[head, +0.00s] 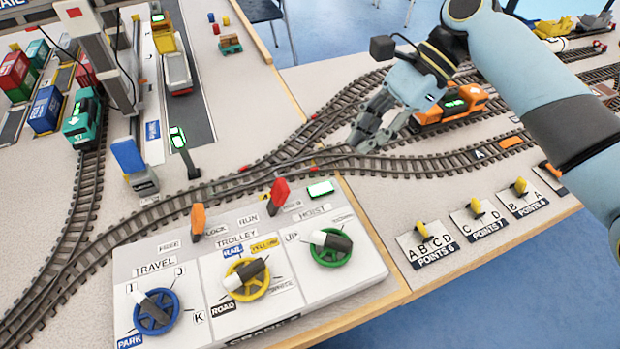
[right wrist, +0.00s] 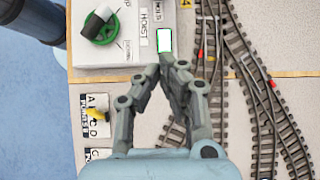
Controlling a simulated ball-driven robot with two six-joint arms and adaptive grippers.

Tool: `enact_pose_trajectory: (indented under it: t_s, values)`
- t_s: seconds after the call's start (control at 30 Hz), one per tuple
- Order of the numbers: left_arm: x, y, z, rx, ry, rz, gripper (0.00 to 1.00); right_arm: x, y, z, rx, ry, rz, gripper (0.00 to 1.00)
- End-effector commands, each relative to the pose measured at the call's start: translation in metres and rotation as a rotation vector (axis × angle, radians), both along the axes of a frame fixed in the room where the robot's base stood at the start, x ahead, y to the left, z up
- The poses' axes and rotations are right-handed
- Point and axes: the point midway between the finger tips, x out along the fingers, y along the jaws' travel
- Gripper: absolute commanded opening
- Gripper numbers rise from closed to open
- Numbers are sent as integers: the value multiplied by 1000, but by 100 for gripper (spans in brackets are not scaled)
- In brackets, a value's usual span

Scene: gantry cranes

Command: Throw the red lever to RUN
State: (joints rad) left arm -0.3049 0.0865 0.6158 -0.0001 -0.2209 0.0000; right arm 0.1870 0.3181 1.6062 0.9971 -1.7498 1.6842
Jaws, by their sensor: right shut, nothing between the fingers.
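The red lever (head: 279,193) stands on the white control panel (head: 355,282), at its back edge, between the RUN label (head: 248,219) on its left and a label on its right too small to read. It looks roughly upright, leaning slightly; I cannot tell its exact setting. My right gripper (head: 362,142) is above the tracks, behind and to the right of the lever and apart from it. Its fingers are shut and empty; they also show in the right wrist view (right wrist: 164,66), near the panel's lit display (right wrist: 164,40). The lever is not visible there. My left gripper is not in view.
An orange lever (head: 198,219) stands left of the red one. Blue (head: 156,312), yellow (head: 246,279) and green (head: 330,247) knobs sit on the panel. An orange locomotive (head: 452,106) is beside my right gripper. Small yellow point levers (head: 476,208) line the right edge.

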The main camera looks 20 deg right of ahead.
Motion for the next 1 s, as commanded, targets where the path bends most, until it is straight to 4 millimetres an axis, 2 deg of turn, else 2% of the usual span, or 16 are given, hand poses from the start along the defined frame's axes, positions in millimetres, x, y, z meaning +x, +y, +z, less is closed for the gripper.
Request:
enact_pose_trajectory:
  t_s: [0.27,0.7,0.9,1.0]
  values:
    - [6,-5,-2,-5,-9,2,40,0,8,-10,2,1,0,0]
    - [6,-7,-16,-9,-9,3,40,-2,63,-80,4,3,0,0]
    - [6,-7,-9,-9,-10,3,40,-3,89,-66,2,-1,2,0]
    - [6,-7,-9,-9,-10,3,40,-4,95,-64,0,-1,1,0]
